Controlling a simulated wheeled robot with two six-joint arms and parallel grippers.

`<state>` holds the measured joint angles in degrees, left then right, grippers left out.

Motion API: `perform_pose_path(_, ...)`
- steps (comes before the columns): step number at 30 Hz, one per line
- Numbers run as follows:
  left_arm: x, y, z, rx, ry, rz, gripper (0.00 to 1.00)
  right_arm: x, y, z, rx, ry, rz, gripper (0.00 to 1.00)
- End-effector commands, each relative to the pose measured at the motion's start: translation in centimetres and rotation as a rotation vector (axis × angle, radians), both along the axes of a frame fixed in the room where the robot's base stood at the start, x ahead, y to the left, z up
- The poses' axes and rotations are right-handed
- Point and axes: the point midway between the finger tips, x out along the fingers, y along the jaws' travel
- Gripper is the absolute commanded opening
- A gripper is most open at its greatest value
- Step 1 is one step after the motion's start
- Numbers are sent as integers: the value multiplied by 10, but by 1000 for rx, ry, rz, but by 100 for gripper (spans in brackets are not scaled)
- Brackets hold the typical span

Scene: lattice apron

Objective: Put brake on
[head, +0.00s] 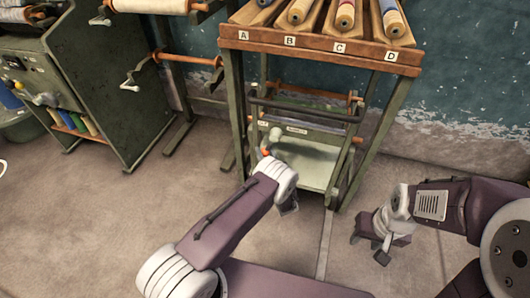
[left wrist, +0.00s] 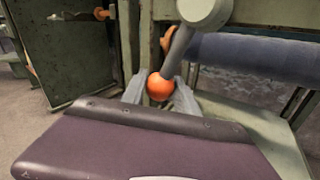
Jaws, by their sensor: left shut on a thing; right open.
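The brake lever (left wrist: 178,50) is a grey arm hanging from a round pale hub (left wrist: 204,10), with an orange ball knob (left wrist: 160,87) at its lower end. In the head view the hub (head: 275,133) is on the front of the green stand, with small label plates beside it, too small to read surely. My left gripper (left wrist: 160,94) is shut on the knob, one grey finger on each side. In the head view my left wrist hides most of its fingers. My right gripper (head: 369,248) is open and empty, low over the floor at the right.
The green stand (head: 236,110) carries a wooden rack (head: 315,52) marked A to D with several rolls. A blue roll (left wrist: 255,52) lies behind the lever. A green cabinet (head: 110,100) and crank handles stand at the left. The floor (head: 90,220) in front is clear.

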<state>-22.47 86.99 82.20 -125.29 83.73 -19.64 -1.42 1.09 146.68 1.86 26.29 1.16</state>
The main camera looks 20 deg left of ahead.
Motion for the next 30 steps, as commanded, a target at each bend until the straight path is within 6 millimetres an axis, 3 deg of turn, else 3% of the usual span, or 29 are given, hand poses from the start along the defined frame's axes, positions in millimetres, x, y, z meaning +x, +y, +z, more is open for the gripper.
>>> perform_pose_path(11, -1, -12, -2, -116, 7, -1, 0, 0, 0, 11, 0, 0, 0, 41)
perform_pose_path(30, -3, -60, -2, -622, 26, 1, 0, 0, 0, 54, 0, 0, 0, 41)
